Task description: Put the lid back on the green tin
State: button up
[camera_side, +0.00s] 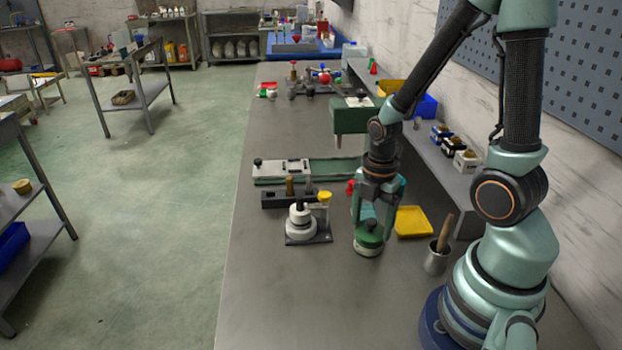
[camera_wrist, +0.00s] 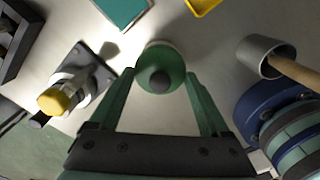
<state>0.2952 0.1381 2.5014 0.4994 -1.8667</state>
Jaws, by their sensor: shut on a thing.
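A green lid (camera_side: 369,239) with a dark knob is at the top of a short, pale-sided tin (camera_side: 367,252) on the bench in the side view. The lid (camera_wrist: 160,55) also shows from above in the wrist view, its knob towards me. My gripper (camera_side: 369,222) reaches down over it, and its two green fingers (camera_wrist: 160,77) stand on either side of the lid, shut on it. The tin is mostly hidden beneath the lid. I cannot tell whether the lid is fully seated or slightly above the rim.
A white stacked fixture (camera_side: 300,222) on a dark plate stands close on the left. A yellow tray (camera_side: 412,222) and a metal cup (camera_side: 436,262) with a wooden-handled tool stand close on the right. The bench front (camera_side: 290,300) is clear.

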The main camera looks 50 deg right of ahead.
jog(key=shift+f, duration=0.1)
dwell(0.7)
jog(key=o, duration=1.2)
jog(key=shift+c, duration=0.2)
jog(key=shift+r, duration=3.5)
grip_shut()
jog(key=shift+f, duration=0.35)
